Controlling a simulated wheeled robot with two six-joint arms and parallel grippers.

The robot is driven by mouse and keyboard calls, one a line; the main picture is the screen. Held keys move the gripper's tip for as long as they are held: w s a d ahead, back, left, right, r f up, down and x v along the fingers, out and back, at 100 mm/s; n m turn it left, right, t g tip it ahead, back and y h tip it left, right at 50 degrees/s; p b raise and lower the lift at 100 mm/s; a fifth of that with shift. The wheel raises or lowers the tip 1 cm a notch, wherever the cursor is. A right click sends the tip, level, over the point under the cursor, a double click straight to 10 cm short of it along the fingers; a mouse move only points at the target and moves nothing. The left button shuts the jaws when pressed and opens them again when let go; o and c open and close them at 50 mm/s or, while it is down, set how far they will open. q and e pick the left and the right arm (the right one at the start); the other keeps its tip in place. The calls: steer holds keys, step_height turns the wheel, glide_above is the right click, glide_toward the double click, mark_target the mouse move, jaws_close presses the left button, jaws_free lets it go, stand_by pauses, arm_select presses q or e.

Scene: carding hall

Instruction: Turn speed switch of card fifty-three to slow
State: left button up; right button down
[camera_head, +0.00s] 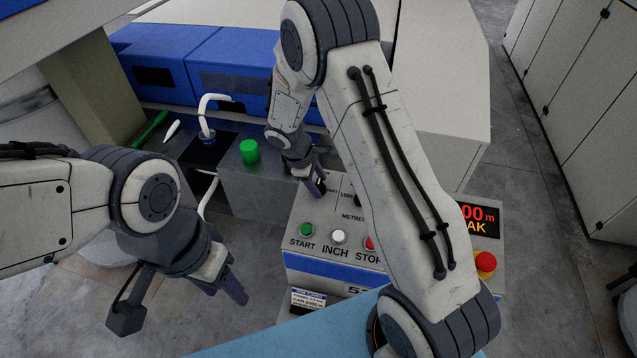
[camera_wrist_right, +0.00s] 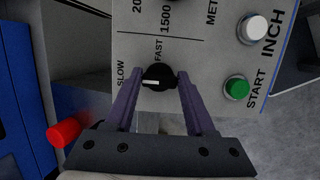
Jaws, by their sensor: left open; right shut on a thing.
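The speed switch (camera_wrist_right: 157,78) is a round black knob with a white mark, at the panel edge in the right wrist view. SLOW is printed to its left and FAST above it. The white mark lies sideways on the knob's left half, toward SLOW. My right gripper (camera_wrist_right: 160,85) has its purple fingers on either side of the knob, shut on it. In the head view my right gripper (camera_head: 316,182) is at the panel's upper left, and the arm hides much of the panel (camera_head: 300,243). My left gripper (camera_head: 232,288) is open and empty, left of the panel.
The panel bears START (camera_head: 307,230), INCH (camera_head: 338,236) and STOP (camera_head: 370,243) buttons, a lit display (camera_head: 480,217) and a red mushroom button (camera_head: 485,262). A green cylinder (camera_head: 249,151) stands on the grey ledge behind. Pale cabinets (camera_head: 590,100) stand at right. Floor is clear between.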

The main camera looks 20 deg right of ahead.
stand_by(0.3)
steer(key=shift+c, duration=1.2)
jaws_free()
steer(key=shift+r, duration=0.1)
steer(key=b+v, duration=0.1)
steer(key=v, duration=0.9)
steer(key=shift+r, duration=0.15)
